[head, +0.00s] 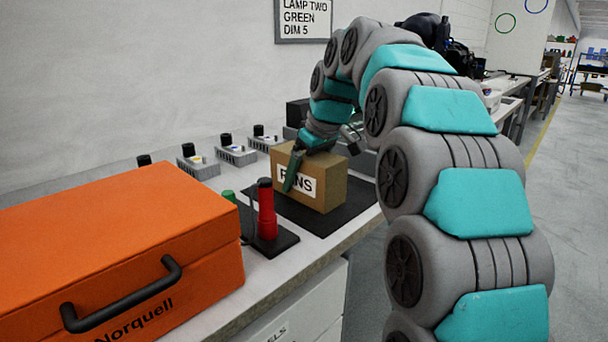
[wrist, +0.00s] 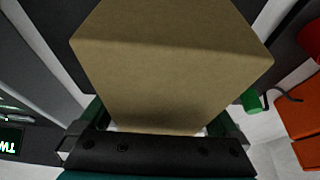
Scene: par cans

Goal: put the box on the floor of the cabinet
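The box (head: 331,189) is brown cardboard with a white label, partly covered by a finger. It stands upright on a black mat on the workbench, with no clear gap beneath it. My gripper (head: 298,165) reaches down over it from above, one finger across the labelled front. In the wrist view the box (wrist: 170,70) fills the middle, and my gripper (wrist: 160,122) has a finger against each side, with no gap visible. A white unit with a partly readable label (head: 300,318) is under the bench; its inside is hidden, and I cannot tell whether it is the cabinet.
A large orange case (head: 110,245) fills the left of the bench. A red-and-black upright tool (head: 266,210) and a green knob (head: 229,196) stand between it and the box. Several small grey control units (head: 236,155) line the wall. The floor aisle (head: 570,150) at right looks clear.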

